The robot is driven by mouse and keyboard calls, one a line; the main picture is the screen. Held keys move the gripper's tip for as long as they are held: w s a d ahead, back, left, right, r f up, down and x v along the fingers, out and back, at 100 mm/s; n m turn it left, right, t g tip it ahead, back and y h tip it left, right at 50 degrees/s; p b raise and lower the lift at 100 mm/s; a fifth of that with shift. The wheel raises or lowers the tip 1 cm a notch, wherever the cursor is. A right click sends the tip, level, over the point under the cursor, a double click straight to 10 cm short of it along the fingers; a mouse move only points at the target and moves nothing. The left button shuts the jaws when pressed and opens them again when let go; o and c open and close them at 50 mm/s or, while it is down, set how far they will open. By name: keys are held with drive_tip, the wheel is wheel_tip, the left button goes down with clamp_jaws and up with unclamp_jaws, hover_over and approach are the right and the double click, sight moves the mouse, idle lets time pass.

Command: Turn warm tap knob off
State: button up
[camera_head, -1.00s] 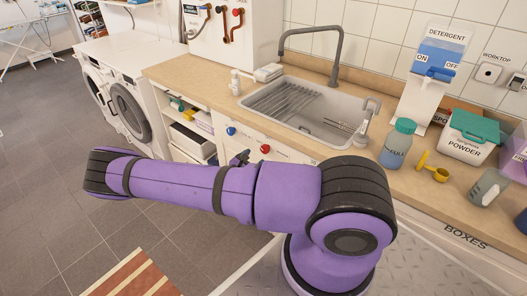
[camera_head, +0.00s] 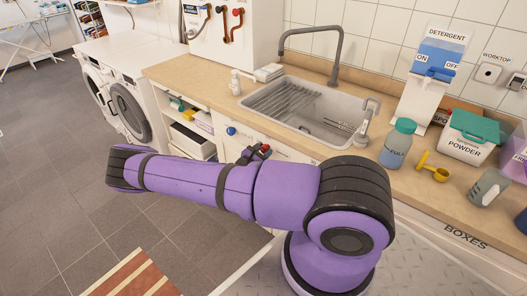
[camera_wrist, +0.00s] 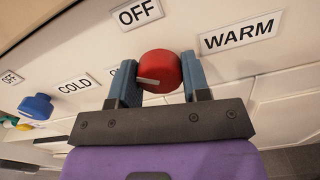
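The warm tap knob (camera_wrist: 160,70) is a red round knob on the white cabinet front, under the edge of the sink worktop. Its pale pointer points left in the wrist view. An OFF label (camera_wrist: 138,13) is above it and a WARM label (camera_wrist: 241,36) to its right. My gripper (camera_wrist: 159,78) has its two blue fingers apart, one on each side of the red knob, close to its sides. Firm contact is not clear. In the head view, the red knob (camera_head: 265,148) is partly hidden by my gripper (camera_head: 257,152).
The blue cold knob (camera_wrist: 36,106) is left of the red knob, near a COLD label (camera_wrist: 75,86). The sink (camera_head: 310,108) is above. Open shelves (camera_head: 193,135) and washing machines (camera_head: 125,90) stand to the left.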

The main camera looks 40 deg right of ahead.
drive_tip(key=shift+c, duration=0.5)
drive_tip(key=shift+m, duration=0.3)
drive_tip(key=m, duration=0.4)
drive_tip(key=shift+m, duration=0.3)
drive_tip(key=m, duration=0.5)
drive_tip(key=shift+m, duration=0.3)
drive_tip(key=o, duration=0.9)
drive_tip(key=shift+a, duration=0.15)
